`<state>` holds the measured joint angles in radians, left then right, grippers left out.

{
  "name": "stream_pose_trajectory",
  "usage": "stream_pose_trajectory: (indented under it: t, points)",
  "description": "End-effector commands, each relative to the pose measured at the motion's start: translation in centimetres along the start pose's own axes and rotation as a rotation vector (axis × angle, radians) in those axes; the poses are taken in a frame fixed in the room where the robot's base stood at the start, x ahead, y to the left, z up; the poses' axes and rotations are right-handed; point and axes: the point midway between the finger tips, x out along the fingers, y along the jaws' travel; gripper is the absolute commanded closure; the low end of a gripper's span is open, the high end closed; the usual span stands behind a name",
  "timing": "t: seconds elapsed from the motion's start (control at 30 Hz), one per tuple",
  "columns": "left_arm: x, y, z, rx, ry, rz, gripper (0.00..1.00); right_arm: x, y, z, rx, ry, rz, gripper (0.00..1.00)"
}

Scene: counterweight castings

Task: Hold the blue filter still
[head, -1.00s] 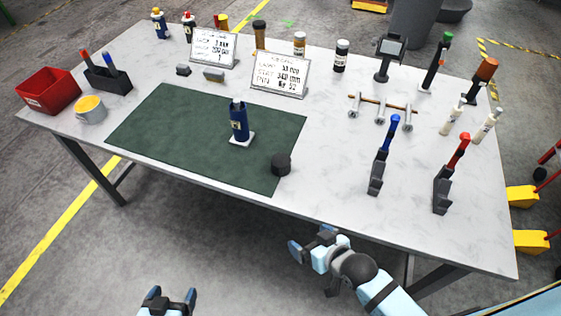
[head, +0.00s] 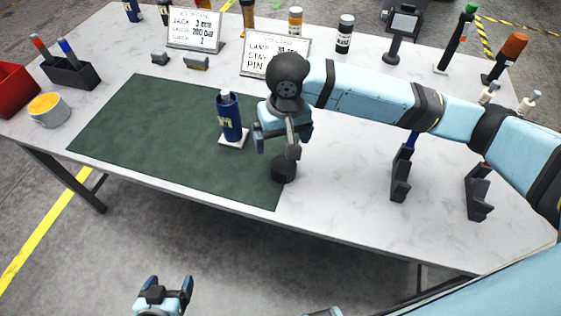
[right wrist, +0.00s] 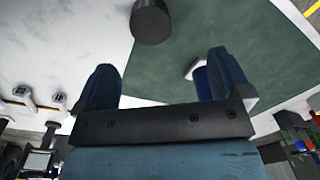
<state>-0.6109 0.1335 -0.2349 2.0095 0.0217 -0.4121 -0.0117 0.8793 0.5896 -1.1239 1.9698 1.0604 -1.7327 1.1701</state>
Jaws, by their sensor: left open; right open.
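The blue filter (head: 229,118) stands upright on a small white square base (head: 235,141) on the green mat (head: 140,145). It is partly hidden behind a finger in the right wrist view (right wrist: 201,76). My right gripper (head: 278,147) is open and empty, just right of the filter and above the mat's right edge. It appears apart from the filter. In the right wrist view its two fingers (right wrist: 160,80) are spread with nothing between them. My left gripper (head: 165,283) is open and empty, low in front of the table.
A black round puck (head: 284,168) sits at the mat's right edge, below my right gripper; it also shows in the right wrist view (right wrist: 151,20). Two sign boards (head: 273,52) stand behind. A yellow-topped pot (head: 48,108) is at the left. The mat's left part is clear.

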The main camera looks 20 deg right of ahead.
Motion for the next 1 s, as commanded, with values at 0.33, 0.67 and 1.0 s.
stream_pose_trajectory:
  t: [0.33, 0.67, 1.0]
  points:
    - [0.1, 0.0, 0.1, -0.002, 0.002, 0.000, 0.17, -0.8, 1.2, -0.1, 0.030, -0.017, 0.059, 0.04]
    - [0.3, 0.0, 0.4, -0.003, 0.002, 0.000, 0.17, 2.0, 1.3, -0.1, 0.031, -0.018, 0.059, 0.04]
    - [0.5, 0.0, 0.6, -0.008, -0.001, 0.001, 0.17, 7.4, 1.6, -0.1, 0.029, -0.016, 0.058, 0.04]
